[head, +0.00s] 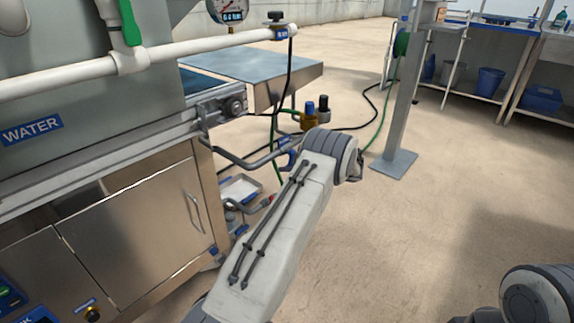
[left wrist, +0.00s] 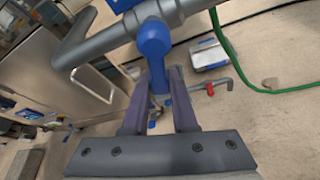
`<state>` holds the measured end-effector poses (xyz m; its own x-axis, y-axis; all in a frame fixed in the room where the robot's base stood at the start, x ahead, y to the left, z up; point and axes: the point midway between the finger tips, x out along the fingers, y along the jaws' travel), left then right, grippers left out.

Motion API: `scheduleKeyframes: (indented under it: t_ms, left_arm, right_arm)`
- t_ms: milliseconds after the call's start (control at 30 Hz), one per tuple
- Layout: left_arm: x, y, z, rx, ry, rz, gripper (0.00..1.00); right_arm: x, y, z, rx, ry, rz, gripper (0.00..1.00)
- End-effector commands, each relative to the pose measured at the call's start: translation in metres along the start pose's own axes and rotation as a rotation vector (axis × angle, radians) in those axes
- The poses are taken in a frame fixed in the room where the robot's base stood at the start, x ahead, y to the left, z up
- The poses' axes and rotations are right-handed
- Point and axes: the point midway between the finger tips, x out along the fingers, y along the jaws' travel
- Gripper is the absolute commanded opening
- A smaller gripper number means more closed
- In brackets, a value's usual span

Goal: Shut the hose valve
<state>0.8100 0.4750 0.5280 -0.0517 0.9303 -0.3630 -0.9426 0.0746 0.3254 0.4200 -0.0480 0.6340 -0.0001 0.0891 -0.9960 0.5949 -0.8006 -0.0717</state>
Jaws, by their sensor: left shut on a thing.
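In the left wrist view, a blue valve lever (left wrist: 153,50) hangs down from a grey pipe (left wrist: 100,45), with a blue valve part above it. My left gripper (left wrist: 163,80) is shut on the lever, one dark finger on each side of it. In the head view, a small part of the blue lever (head: 291,158) shows beside my left wrist, below the grey pipe (head: 245,162). My left fingers are mostly hidden there behind my own wrist. My right gripper is out of view; only a link of my right arm shows at the lower right.
A green hose (left wrist: 265,91) hangs and runs near the valve. A red-handled fitting (left wrist: 222,85) and a white tray (left wrist: 208,55) lie lower down. The steel cabinet (head: 150,215) stands left.

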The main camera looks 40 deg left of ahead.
Motion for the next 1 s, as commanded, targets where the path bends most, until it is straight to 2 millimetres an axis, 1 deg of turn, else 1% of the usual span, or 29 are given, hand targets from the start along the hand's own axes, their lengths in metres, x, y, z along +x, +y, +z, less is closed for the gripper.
scheduleKeyframes:
  t_ms: [200,400,600,1000]
  left_arm:
    - [-0.002,-0.009,0.001,-0.151,0.000,-0.065,0.00]
    - [-0.002,-0.015,0.002,-0.249,0.000,-0.105,0.00]
    - [-0.002,-0.018,0.003,-0.302,-0.001,-0.127,0.00]
    - [-0.003,-0.019,0.003,-0.323,0.000,-0.136,0.00]
  right_arm:
    - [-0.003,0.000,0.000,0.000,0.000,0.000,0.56]
    - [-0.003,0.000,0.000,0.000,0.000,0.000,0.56]
    - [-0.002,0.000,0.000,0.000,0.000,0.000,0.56]
    - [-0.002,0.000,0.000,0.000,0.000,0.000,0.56]
